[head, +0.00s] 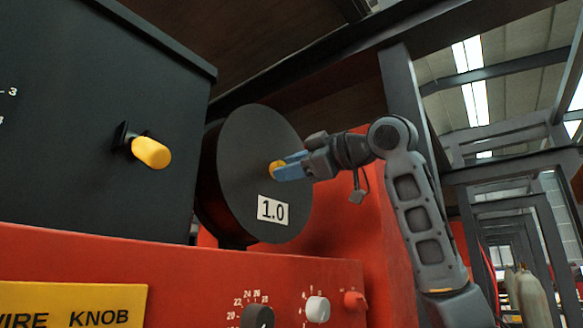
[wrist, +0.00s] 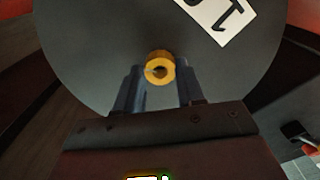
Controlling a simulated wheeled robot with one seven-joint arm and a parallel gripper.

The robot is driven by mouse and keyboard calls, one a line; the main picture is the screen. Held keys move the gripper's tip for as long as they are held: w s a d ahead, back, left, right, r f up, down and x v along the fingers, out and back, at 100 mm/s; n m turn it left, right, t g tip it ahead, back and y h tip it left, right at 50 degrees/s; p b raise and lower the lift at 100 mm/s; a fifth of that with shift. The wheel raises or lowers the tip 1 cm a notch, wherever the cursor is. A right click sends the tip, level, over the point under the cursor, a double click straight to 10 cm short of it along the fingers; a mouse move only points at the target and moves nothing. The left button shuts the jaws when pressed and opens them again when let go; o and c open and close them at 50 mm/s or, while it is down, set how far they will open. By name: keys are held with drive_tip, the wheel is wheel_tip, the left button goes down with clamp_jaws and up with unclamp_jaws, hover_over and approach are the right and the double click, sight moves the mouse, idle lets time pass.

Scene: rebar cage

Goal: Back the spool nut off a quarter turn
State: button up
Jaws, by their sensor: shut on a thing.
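The yellow spool nut (head: 273,167) sits at the disc's centre. My gripper (head: 284,170) reaches it from the right with blue fingers shut on the nut. In the wrist view the nut (wrist: 160,67) shows as a yellow ring with a dark centre, between the two fingers (wrist: 160,85). The label (wrist: 216,18) appears rotated at the upper right of the disc (wrist: 85,45). The fingers hide the nut's sides in part.
A black box with a yellow knob (head: 151,152) stands left of the spool. Below is a red panel (head: 180,265) with a dark dial (head: 258,317), a white knob (head: 317,309) and a yellow sign (head: 75,306). A dark post (head: 405,85) rises behind my arm.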

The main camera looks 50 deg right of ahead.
drive_tip(key=n, duration=0.9)
drive_tip(key=shift+n, duration=0.3)
idle(0.4)
drive_tip(key=o, duration=1)
drive_tip(key=shift+o, duration=0.2)
drive_tip(key=s+b, duration=0.2)
drive_tip(key=s, duration=0.5)
drive_tip(key=shift+s, duration=0.4)
drive_tip(key=shift+d, duration=0.15)
